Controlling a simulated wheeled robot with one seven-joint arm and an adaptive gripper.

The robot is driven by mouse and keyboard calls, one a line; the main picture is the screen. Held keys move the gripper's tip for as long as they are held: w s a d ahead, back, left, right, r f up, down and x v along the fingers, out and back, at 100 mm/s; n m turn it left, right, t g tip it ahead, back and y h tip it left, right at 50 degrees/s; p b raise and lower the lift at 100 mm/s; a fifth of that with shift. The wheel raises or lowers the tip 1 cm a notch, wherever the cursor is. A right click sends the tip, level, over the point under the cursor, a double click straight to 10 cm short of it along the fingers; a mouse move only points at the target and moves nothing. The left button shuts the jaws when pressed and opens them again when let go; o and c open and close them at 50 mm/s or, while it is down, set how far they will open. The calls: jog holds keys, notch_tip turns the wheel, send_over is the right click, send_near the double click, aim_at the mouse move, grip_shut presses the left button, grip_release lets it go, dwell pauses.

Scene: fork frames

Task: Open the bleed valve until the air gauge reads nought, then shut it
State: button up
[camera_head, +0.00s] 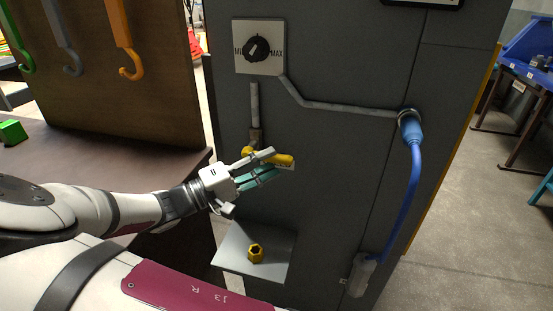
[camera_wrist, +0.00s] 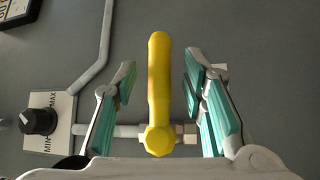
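The bleed valve's yellow lever (camera_head: 285,160) is on the grey cabinet front, below the dial plate. It also shows in the wrist view (camera_wrist: 158,85), lying crosswise to the grey pipe (camera_wrist: 108,130) at its pivot. My gripper (camera_head: 264,168) is at the lever, its teal-padded fingers one on each side. In the wrist view my gripper (camera_wrist: 160,66) is open, with a gap between each finger and the lever. No gauge reading can be made out; only the edge of a black-framed panel (camera_head: 425,2) shows at the top, and I cannot tell whether it is the gauge.
A black knob (camera_head: 256,48) marked MIN and MAX sits above the lever. A blue hose (camera_head: 413,190) hangs to the right. A small shelf (camera_head: 230,255) below holds a yellow ring-like piece (camera_head: 255,253). Hooks hang on a brown board (camera_head: 90,90) at left.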

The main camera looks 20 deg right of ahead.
aim_at(271, 161)
jog(key=shift+w+d+r, duration=0.15)
jog(key=shift+d, duration=0.65)
jog(key=shift+w+d+r, duration=0.1)
jog(key=shift+d, duration=0.7)
grip_shut()
